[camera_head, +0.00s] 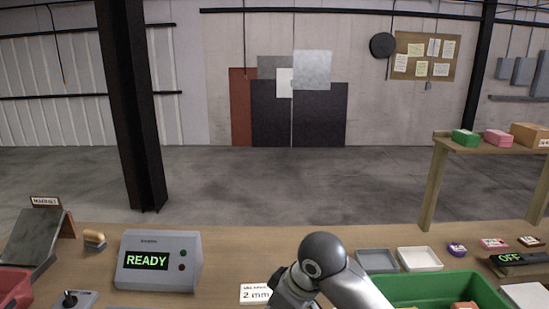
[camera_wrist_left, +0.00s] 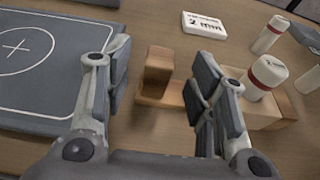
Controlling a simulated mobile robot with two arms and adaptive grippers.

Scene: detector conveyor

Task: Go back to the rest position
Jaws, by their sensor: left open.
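My left gripper (camera_wrist_left: 163,72) is open in the left wrist view, with its two fingers spread wide apart. A wooden block or stand (camera_wrist_left: 157,72) shows between and beyond the fingers; I cannot tell how far below them it is. In the head view one of my arm's joints (camera_head: 322,255) shows at the bottom centre, but no fingertips are visible there. My right gripper is not in view.
A dark marked pad (camera_wrist_left: 45,60) lies left. The head view shows a READY device (camera_head: 158,261), a green bin (camera_head: 440,285) and shallow trays (camera_head: 418,259).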

